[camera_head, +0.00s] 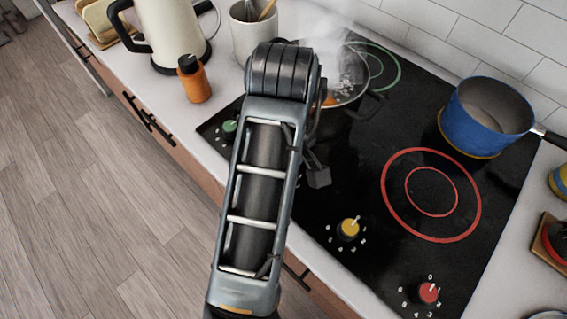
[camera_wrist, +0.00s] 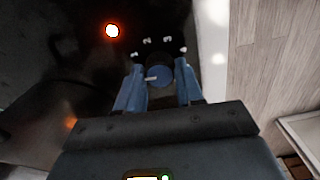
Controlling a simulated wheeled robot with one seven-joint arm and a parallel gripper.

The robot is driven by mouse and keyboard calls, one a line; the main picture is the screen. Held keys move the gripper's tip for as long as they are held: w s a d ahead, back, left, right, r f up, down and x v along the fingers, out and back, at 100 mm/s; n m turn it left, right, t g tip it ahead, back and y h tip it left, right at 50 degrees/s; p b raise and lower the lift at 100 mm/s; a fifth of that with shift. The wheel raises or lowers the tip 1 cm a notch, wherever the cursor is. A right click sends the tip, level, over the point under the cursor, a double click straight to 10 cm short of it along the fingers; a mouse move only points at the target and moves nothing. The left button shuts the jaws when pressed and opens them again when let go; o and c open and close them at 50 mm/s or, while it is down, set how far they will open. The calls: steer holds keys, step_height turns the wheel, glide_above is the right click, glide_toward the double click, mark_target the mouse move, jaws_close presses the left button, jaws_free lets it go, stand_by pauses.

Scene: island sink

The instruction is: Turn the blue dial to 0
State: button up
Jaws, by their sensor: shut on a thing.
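The blue dial (camera_wrist: 161,75) sits between the two fingers of my gripper (camera_wrist: 158,84) in the wrist view, and the gripper is shut on it. A pale pointer mark shows on the dial's left side. In the head view my arm crosses the front of the black cooktop (camera_head: 320,215) and hides the dial and the fingertips.
A green dial (camera_head: 229,127), yellow dial (camera_head: 348,228) and red dial (camera_head: 428,292) line the cooktop's front. A steaming pan (camera_head: 345,92) stands at the back, a blue pot (camera_head: 488,118) at right. An orange bottle (camera_head: 194,80) and kettle (camera_head: 172,32) stand left.

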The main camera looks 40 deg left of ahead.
steer(key=shift+n, duration=0.6)
steer(key=o, duration=1)
steer(key=shift+o, duration=0.2)
steer(key=shift+r, duration=0.1)
steer(key=shift+a+r, duration=0.2)
steer(key=shift+r, duration=1.05)
steer(key=shift+d+r, duration=0.2)
steer(key=shift+r, duration=2.4)
